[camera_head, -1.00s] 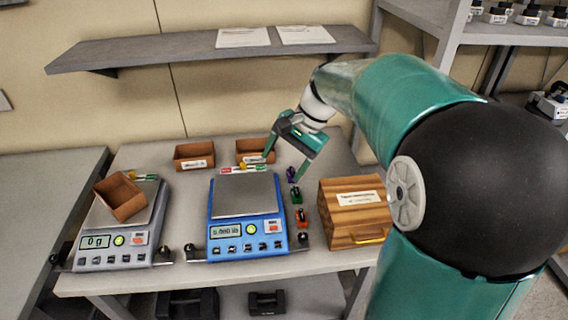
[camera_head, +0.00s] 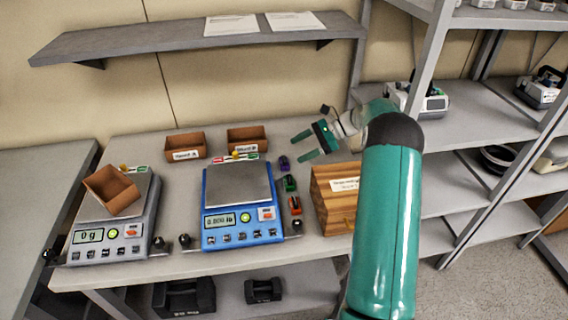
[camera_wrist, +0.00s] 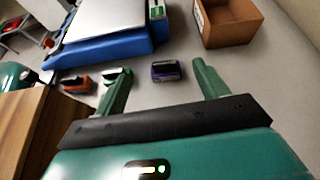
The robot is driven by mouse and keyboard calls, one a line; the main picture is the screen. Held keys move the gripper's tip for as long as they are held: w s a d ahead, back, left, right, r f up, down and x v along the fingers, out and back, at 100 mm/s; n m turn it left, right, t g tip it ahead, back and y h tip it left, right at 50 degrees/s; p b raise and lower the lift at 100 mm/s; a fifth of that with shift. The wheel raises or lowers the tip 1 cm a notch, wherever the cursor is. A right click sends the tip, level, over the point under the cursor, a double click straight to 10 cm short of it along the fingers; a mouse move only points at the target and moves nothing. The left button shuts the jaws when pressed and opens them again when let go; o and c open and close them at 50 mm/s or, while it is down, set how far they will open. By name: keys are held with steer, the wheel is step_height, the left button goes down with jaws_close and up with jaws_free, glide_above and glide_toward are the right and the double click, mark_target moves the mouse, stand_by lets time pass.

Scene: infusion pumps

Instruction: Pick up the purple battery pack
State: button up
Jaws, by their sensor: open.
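The purple battery pack (camera_head: 284,163) lies on the table to the right of the blue scale, at the far end of a short row with a green pack (camera_head: 289,184) and an orange-red pack (camera_head: 295,205). In the wrist view the purple pack (camera_wrist: 167,71) shows beyond and between the two fingers. My gripper (camera_head: 300,146) is open and empty, above the table just right of the purple pack. In the wrist view my gripper (camera_wrist: 160,80) has its left finger overlapping the green pack (camera_wrist: 118,75) in the picture.
A blue scale (camera_head: 240,237) stands left of the packs, a wooden box (camera_head: 335,215) to their right. A brown bin (camera_head: 247,138) is behind the scale. A grey scale (camera_head: 110,255) holds a tilted bin (camera_head: 113,190). A wall shelf (camera_head: 180,45) hangs above.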

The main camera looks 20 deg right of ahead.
mark_target(286, 158)
steer(key=shift+w+d+f+m+y, duration=0.15)
steer(key=shift+d+f, duration=0.2)
steer(key=shift+f, duration=0.1)
steer(key=shift+w+d+f+m+y, duration=0.1)
steer(key=shift+d+f+m+y, duration=0.05)
steer(key=shift+d+f, duration=0.2)
steer(key=shift+a+f, duration=0.25)
steer(key=shift+a, duration=0.05)
steer(key=shift+t, duration=0.3)
steer(key=x, duration=0.6)
steer(key=shift+a+f, duration=0.1)
steer(key=shift+a, duration=0.3)
steer(key=c, duration=1.1)
